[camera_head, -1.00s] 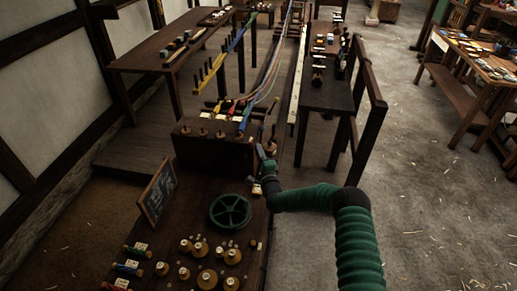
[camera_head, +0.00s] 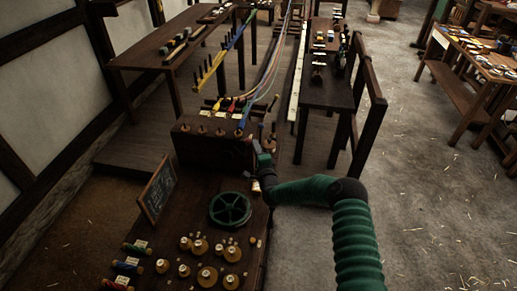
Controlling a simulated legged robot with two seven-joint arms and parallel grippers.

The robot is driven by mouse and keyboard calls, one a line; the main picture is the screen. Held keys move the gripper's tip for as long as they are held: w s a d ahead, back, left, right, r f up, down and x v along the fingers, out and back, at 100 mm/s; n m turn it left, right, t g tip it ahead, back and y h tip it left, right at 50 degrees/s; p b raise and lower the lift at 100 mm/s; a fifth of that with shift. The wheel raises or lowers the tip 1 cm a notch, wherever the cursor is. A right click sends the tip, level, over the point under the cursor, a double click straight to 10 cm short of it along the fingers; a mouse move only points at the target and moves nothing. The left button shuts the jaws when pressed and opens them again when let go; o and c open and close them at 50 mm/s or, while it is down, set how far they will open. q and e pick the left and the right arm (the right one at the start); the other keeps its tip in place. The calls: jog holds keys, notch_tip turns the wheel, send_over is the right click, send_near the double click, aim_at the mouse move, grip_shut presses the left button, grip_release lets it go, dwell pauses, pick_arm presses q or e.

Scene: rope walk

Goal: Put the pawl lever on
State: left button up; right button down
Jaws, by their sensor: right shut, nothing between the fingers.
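My right arm comes in from the lower right in a green sleeve. Its gripper (camera_head: 259,151) is shut and empty, close against the right end of the dark wooden headstock box (camera_head: 208,153). I cannot tell whether it touches the box. Small dark upright pegs or handles (camera_head: 273,130) stand just beyond the gripper. I cannot pick out the pawl lever for sure; it may be hidden or too small. A small pale-labelled item (camera_head: 256,186) lies on the bench just below the gripper. My left gripper is out of view.
A green spoked wheel (camera_head: 230,209) lies on the bench. A small chalkboard (camera_head: 158,187) stands at the left. Coloured strands (camera_head: 266,84) run away from the box.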

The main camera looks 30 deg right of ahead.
aim_at(248, 140)
jog(key=w+a+r+n, duration=0.1)
jog(key=a+n+g, duration=0.1)
jog(key=n, duration=0.1)
jog(key=shift+w+a+r, duration=0.25)
jog(key=shift+w+r, duration=0.15)
jog(key=shift+w+a+r+n+g+b, duration=0.2)
jog(key=shift+w+a+n+g+b, duration=0.5)
jog(key=shift+a+n, duration=0.25)
jog(key=shift+w+a, duration=0.1)
